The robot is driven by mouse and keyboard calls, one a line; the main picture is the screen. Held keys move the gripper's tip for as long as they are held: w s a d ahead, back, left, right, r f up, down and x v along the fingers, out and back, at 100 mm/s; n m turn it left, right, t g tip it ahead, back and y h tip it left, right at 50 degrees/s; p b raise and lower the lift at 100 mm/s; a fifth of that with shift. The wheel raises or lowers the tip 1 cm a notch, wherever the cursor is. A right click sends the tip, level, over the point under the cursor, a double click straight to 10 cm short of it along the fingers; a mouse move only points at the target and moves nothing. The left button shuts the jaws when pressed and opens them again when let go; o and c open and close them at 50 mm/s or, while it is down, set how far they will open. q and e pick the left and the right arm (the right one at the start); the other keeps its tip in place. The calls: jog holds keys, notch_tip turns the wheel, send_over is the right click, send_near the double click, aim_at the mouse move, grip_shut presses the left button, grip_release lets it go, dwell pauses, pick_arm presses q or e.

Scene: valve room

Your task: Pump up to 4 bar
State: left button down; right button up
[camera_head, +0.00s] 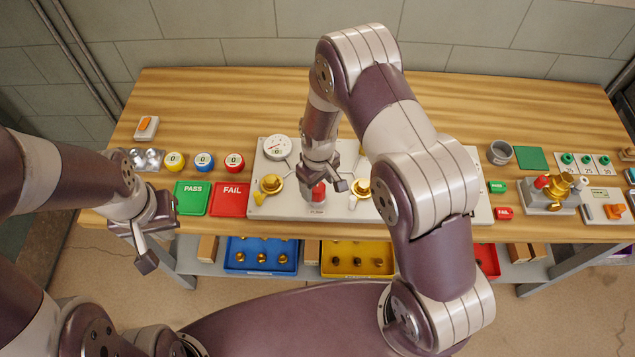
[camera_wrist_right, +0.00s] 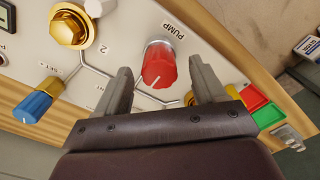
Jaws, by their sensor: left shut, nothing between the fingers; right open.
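A red pump knob (camera_wrist_right: 160,65) with a white mark sits on the light panel (camera_head: 262,207) beside the word PUMP. It also shows in the camera_head view (camera_head: 318,191), partly under my right gripper. My right gripper (camera_wrist_right: 160,72) is open, with one finger on each side of the knob in the wrist view; I cannot tell whether they touch it. A round white gauge (camera_head: 277,148) at the panel's upper left shows 0 on its small display. My left gripper (camera_head: 146,258) is shut and empty, in front of the table's left front edge.
Gold valves flank the knob, one with a yellow handle (camera_head: 262,194); a blue handle (camera_wrist_right: 36,102) shows in the wrist view. Left of the panel lie green PASS (camera_head: 192,198) and red FAIL (camera_head: 230,200) pads. My right arm hides part of the panel.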

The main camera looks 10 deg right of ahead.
jog(key=shift+w+f, duration=0.25)
jog(key=shift+f, duration=0.4)
jog(key=shift+w+f, duration=0.2)
jog(key=shift+f, duration=0.4)
jog(key=shift+s+f, duration=0.2)
jog(key=shift+s+r, duration=0.15)
jog(key=shift+s, duration=0.2)
jog(key=shift+w, duration=0.15)
jog(key=c, duration=0.4)
jog(key=shift+w, duration=0.15)
jog(key=c, duration=0.7)
pick_arm(q)
jog(key=shift+w+r, duration=0.1)
jog(key=shift+r, duration=0.3)
pick_arm(e)
jog(key=shift+o, duration=0.2)
